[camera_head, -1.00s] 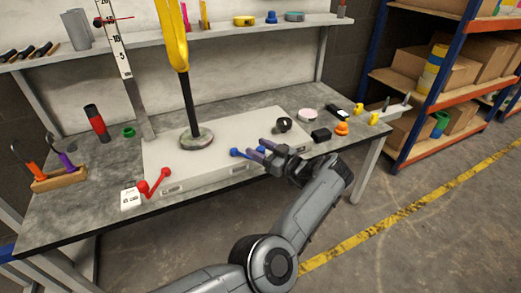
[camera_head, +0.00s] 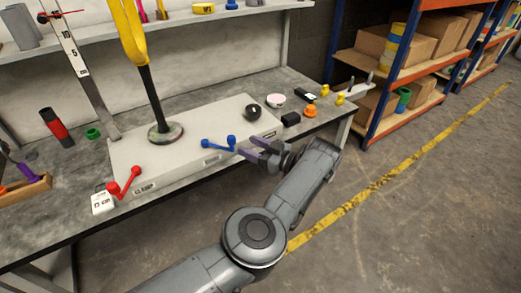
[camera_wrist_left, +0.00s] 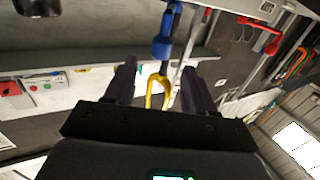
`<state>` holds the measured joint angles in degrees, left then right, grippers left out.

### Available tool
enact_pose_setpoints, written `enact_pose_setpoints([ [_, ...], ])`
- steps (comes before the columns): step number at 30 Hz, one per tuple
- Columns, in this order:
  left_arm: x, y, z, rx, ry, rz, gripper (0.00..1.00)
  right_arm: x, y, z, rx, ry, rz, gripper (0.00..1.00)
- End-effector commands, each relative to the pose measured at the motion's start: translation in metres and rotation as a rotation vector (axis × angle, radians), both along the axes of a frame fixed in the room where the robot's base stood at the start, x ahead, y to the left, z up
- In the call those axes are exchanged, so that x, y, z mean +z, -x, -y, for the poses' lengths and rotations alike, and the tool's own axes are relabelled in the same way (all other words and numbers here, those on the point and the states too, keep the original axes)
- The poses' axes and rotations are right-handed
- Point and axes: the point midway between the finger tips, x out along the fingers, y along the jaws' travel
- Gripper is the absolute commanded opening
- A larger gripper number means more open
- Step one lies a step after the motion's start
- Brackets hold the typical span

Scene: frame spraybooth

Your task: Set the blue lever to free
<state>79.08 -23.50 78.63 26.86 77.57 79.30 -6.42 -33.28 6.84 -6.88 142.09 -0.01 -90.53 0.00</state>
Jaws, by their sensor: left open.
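The blue lever (camera_head: 218,145) sits at the front edge of the light grey panel box (camera_head: 190,130), lying roughly along that edge with a blue knob at each end. It also shows in the left wrist view (camera_wrist_left: 163,42), ahead of and between the fingertips. My left gripper (camera_head: 246,148) is open and empty just right of the lever's right knob, apart from it as far as I can tell. In the left wrist view its two dark fingers (camera_wrist_left: 160,72) stand wide apart. The lever's marking is too small to read. My right gripper is not in view.
A red lever (camera_head: 124,186) stands at the box's left front.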

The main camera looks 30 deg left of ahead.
Motion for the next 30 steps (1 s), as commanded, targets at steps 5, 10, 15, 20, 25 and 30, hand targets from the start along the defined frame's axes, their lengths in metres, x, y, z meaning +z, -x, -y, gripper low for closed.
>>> enact_pose_setpoints([
  [5,0.000,-0.001,0.015,-0.003,0.002,0.000,0.55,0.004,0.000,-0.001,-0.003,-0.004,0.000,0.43],
  [10,0.000,-0.001,0.023,-0.002,0.001,0.000,0.55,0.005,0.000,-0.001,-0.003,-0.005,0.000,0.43],
  [15,0.001,-0.001,0.027,-0.002,0.001,0.001,0.55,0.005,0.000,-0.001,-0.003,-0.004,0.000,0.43],
  [20,0.001,-0.001,0.028,-0.002,0.000,0.001,0.55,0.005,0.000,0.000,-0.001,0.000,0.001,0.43],
  [25,0.001,-0.001,0.028,-0.002,0.000,0.001,0.55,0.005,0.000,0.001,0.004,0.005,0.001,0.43],
  [30,0.000,-0.001,0.028,-0.002,0.000,0.000,0.55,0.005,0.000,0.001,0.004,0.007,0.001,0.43],
])
